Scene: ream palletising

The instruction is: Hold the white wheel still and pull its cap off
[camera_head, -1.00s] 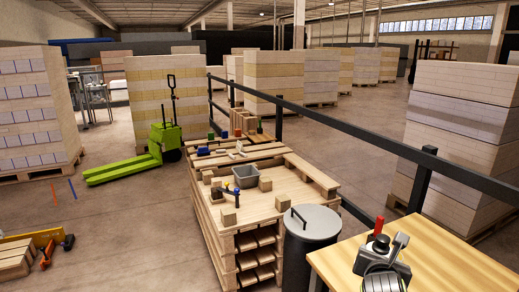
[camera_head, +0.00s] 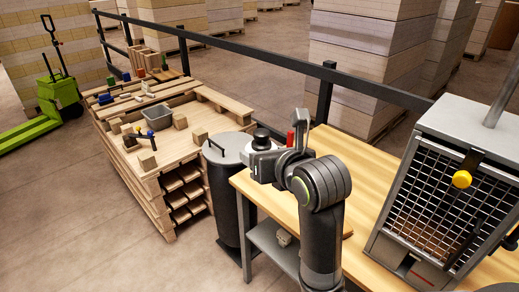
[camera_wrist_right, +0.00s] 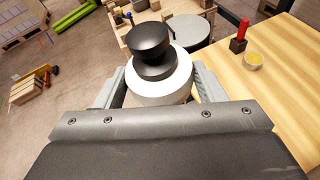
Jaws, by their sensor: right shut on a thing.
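The white wheel (camera_wrist_right: 160,88) is held upright between the two fingers of my right gripper (camera_wrist_right: 160,78), which is shut on its sides. The black cap (camera_wrist_right: 150,42) sits on top of the wheel, with a wide round top over a narrower neck. In the head view my right gripper (camera_head: 268,162) is at the near left end of the wooden table, with the black cap (camera_head: 262,138) showing above it. The wheel is small there and mostly hidden by the gripper. My left gripper is in neither view.
The wooden table (camera_head: 375,212) carries a wire-fronted cage (camera_head: 435,195) at right. A red-handled thing (camera_wrist_right: 243,28) and a yellow-topped cup (camera_wrist_right: 253,60) stand on the table. A grey lidded bin (camera_head: 228,150) and a pallet stack (camera_head: 150,190) with small blocks lie to the left.

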